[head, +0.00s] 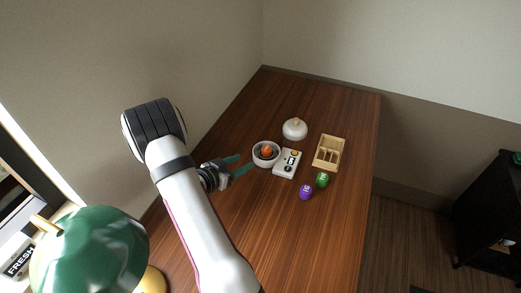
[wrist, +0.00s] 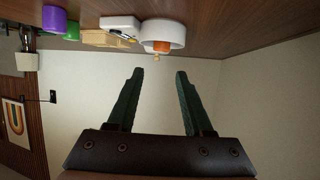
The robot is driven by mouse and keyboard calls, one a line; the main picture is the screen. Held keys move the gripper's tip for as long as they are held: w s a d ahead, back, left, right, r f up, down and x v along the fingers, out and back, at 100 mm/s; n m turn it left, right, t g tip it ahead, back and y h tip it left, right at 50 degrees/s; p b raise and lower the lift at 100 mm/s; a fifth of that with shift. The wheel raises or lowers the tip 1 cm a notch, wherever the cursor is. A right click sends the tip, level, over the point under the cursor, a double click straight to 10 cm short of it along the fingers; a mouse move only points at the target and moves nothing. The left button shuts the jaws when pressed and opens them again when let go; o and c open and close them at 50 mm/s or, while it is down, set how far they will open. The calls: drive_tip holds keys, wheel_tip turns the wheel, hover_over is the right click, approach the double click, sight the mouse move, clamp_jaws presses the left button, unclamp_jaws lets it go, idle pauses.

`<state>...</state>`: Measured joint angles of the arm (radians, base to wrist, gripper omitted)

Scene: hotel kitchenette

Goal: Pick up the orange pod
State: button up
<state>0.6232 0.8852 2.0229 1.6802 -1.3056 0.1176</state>
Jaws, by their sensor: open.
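The orange pod (head: 266,150) sits in a white round bowl (head: 256,161) on the wooden counter in the head view. In the wrist view the orange pod (wrist: 157,46) shows at the rim of the white bowl (wrist: 177,35), near the top of the picture. My gripper (head: 240,164) is open and empty, to the left of the bowl and apart from it. In the wrist view my gripper (wrist: 158,72) has its two green fingers spread, with the pod beyond their tips. The lower part of the pod is hidden in the bowl.
A white box with buttons (head: 286,164) stands right of the bowl. A white lid (head: 294,129) lies behind it. A wooden divided tray (head: 340,141), a green pod (head: 322,180) and a purple pod (head: 305,193) are farther right. A green lamp (head: 90,250) stands at front left.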

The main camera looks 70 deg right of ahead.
sight(263, 151)
drive_tip(key=x, duration=1.4)
drive_tip(key=shift+d+f, duration=0.3)
drive_tip(key=shift+f, duration=0.05)
drive_tip(key=shift+w, duration=0.1)
clamp_jaws()
